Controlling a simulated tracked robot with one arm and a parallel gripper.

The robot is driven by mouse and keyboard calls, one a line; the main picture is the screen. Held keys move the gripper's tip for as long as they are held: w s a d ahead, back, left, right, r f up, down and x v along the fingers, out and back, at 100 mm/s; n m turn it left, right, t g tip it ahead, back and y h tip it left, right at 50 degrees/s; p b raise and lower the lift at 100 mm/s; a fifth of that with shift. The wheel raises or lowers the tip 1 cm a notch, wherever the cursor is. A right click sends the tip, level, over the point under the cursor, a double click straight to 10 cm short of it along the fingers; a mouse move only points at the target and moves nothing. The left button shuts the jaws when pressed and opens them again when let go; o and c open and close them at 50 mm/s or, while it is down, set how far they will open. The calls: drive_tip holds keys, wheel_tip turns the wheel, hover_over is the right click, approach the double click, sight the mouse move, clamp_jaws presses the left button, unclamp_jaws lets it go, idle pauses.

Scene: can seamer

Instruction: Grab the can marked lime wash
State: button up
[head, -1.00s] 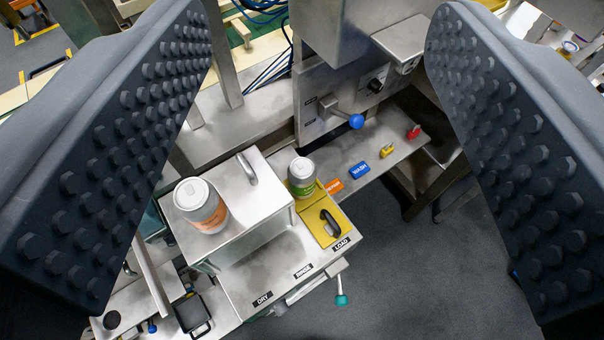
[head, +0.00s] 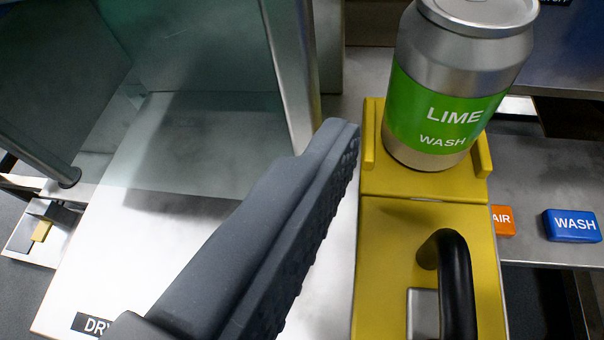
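The can marked LIME WASH (head: 455,85) is silver with a green label. It stands upright, leaning a little in the picture, at the far end of a yellow holder (head: 380,235) between low yellow side lugs. The can's top edge is cut by the frame. My gripper (head: 335,150) shows only one dark grey finger, to the left of the can, with its studded face turned right. The fingertip is near the holder's left edge, and the can is not between visible fingers. The other finger is not seen, so the opening cannot be judged.
A black curved handle (head: 457,285) rises from the holder's near part, in front of the can. A clear panel (head: 190,110) and a metal post (head: 292,75) stand to the left. A blue WASH block (head: 572,225) and an orange AIR block (head: 503,220) lie to the right.

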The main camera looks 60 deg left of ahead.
sight(444, 88)
drive_tip(key=shift+y, duration=0.3)
drive_tip(key=x, duration=0.4)
drive_tip(key=f+b+x, duration=0.1)
drive_tip(key=x, duration=0.4)
drive_tip(key=s+a+b+x, duration=0.1)
drive_tip(key=x, duration=0.4)
drive_tip(key=shift+s+f, duration=0.1)
drive_tip(key=shift+f, duration=0.3)
drive_tip(key=c, duration=1.3)
